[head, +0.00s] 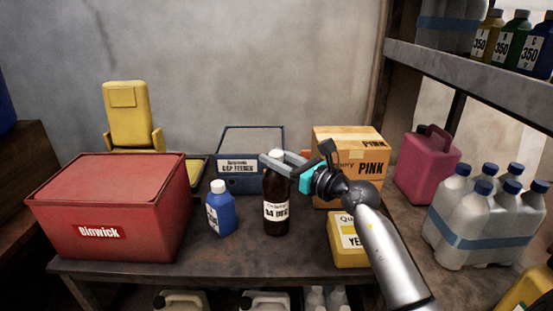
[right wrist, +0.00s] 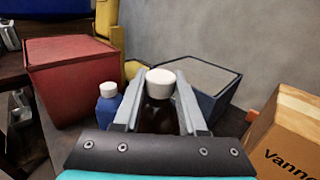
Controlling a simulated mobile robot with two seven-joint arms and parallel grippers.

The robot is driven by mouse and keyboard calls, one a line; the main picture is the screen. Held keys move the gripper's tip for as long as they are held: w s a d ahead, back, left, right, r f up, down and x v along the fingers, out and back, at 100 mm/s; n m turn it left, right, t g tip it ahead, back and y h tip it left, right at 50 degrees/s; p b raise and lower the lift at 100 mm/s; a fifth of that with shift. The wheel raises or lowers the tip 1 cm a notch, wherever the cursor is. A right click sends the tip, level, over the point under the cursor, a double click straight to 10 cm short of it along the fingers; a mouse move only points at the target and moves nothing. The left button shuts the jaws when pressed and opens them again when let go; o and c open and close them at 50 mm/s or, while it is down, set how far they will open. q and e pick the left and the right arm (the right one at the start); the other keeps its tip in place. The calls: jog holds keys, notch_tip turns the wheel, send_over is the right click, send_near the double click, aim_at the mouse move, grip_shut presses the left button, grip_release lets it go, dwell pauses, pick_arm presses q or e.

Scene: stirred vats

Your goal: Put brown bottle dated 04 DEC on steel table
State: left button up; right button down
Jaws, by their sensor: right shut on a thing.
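The brown bottle (head: 277,208) has a white cap and a white label whose small print I cannot read surely. It is upright at the middle of the dark, blotched table (head: 190,250). My right gripper (head: 281,166) is shut on the bottle's upper part, just below the cap. In the right wrist view the bottle (right wrist: 158,117) sits between the two grey fingers. I cannot tell whether its base touches the table. My left gripper is not in view.
A blue bottle (head: 220,210) and a red box (head: 110,210) are left of the brown bottle. A blue bin (head: 240,182) stands behind it. A cardboard box (head: 345,160) and a yellow box (head: 345,250) are to the right. Capped clear bottles (head: 480,225) stand farther right.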

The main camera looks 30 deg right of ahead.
jog(key=shift+c, duration=2.3)
grip_release()
jog(key=shift+f, duration=0.1)
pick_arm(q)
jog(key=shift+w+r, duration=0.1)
pick_arm(e)
jog(key=shift+s, duration=0.4)
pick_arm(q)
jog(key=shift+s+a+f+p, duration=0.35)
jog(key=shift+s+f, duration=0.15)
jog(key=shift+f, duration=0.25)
pick_arm(e)
jog(key=v, duration=1.1)
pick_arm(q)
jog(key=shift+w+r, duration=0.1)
pick_arm(e)
jog(key=shift+s+d, duration=0.1)
jog(key=shift+d, duration=0.05)
